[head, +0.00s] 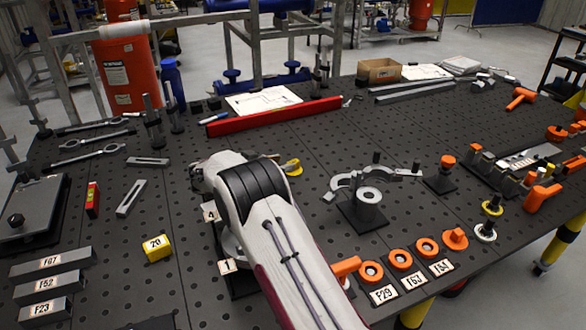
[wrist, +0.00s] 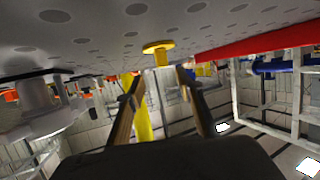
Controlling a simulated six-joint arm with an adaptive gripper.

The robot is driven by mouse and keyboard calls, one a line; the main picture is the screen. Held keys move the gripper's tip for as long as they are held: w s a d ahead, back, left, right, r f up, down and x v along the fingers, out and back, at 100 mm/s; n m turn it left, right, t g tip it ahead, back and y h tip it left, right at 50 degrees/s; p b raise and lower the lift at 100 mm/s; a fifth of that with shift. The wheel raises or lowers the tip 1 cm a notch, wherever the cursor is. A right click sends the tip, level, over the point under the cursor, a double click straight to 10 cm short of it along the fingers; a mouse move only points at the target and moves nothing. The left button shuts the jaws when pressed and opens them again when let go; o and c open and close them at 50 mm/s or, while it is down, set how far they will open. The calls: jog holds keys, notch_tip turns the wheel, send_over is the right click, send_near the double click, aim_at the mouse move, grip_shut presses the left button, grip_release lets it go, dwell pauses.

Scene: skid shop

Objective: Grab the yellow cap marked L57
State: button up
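A small yellow cap (wrist: 158,47) with a flat round flange and a short stem shows in the wrist view, which looks upside down. A yellow piece, probably the same cap (head: 293,167), shows in the head view just right of my arm. No L57 marking can be read. My gripper (wrist: 160,78) is open, its two fingers apart and nothing between them. The cap appears just beyond the fingertips, roughly in line with the gap.
A red bar (head: 273,117) lies behind the cap. A grey ring fixture (head: 366,200) stands to the right, with orange rings (head: 400,259) in front of it. A yellow block marked 20 (head: 157,248) is at left. Bare perforated tabletop lies between the bar and the fixture.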

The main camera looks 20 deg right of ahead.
aim_at(290, 162)
jog(key=shift+d, duration=0.1)
jog(key=shift+w+x, duration=0.15)
jog(key=shift+x, duration=1.1)
jog(key=shift+w+x, duration=0.15)
jog(key=shift+x, duration=1.15)
jog(key=shift+s+a+f, duration=0.1)
jog(key=shift+a+f, duration=0.05)
jog(key=shift+a, duration=0.05)
grip_shut()
